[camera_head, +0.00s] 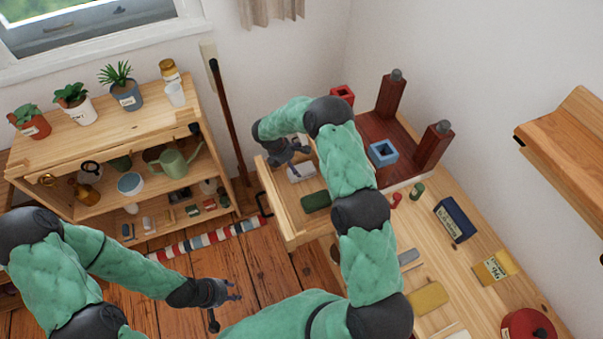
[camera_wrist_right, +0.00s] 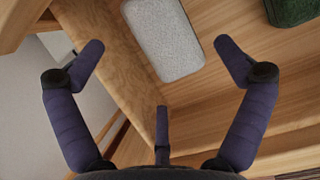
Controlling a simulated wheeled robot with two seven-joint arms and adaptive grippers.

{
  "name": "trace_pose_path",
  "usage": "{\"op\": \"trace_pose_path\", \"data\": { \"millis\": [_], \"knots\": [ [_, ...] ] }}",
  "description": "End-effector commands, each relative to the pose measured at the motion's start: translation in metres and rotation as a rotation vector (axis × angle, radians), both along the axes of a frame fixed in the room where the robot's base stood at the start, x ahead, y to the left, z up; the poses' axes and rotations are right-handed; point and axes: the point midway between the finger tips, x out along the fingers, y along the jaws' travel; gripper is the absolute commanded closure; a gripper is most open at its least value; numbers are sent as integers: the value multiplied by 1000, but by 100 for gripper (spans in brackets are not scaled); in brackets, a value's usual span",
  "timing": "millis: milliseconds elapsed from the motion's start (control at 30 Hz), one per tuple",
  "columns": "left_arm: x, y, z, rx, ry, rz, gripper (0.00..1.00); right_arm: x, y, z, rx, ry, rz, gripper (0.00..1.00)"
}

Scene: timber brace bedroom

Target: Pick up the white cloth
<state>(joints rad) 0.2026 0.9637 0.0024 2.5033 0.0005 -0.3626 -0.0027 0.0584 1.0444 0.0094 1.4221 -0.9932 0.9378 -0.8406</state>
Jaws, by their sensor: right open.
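The white cloth (camera_head: 300,172) lies flat in the open wooden drawer (camera_head: 285,219), close to its far end. In the right wrist view it is a pale grey-white folded block with rounded corners (camera_wrist_right: 165,38). My right gripper (camera_head: 293,153) is over that end of the drawer, open and empty. Its fingers (camera_wrist_right: 160,60) are spread, with the cloth between and beyond the two side fingertips, not gripped. My left gripper (camera_head: 226,294) hangs over the floor at the lower middle, well away from the drawer; its fingers look spread and empty.
A dark green folded cloth (camera_head: 316,201) lies beside the white one in the drawer, also in the wrist view (camera_wrist_right: 292,10). The drawer walls stand close around the right gripper. The wooden desk (camera_head: 460,270) carries several small items. A shelf unit (camera_head: 70,160) stands left.

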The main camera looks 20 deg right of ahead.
Motion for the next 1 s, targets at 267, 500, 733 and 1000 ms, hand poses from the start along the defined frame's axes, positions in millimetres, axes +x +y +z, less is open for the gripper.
{"op": "trace_pose_path", "data": {
  "millis": [267, 500, 733, 1000],
  "knots": [
    [0, 0, -16, 0, 0, 0, 60, 1, -11, -38, -1, 4, -1, 0],
    [0, 0, -17, 0, 0, 0, 60, 2, -15, -45, -1, 0, 0, 0],
    [0, 0, -17, 0, 0, 0, 60, 2, -15, -45, -1, 0, 1, 40],
    [0, 0, -17, 0, 0, 0, 60, 2, -15, -45, -1, 1, 1, 55]
  ]
}}
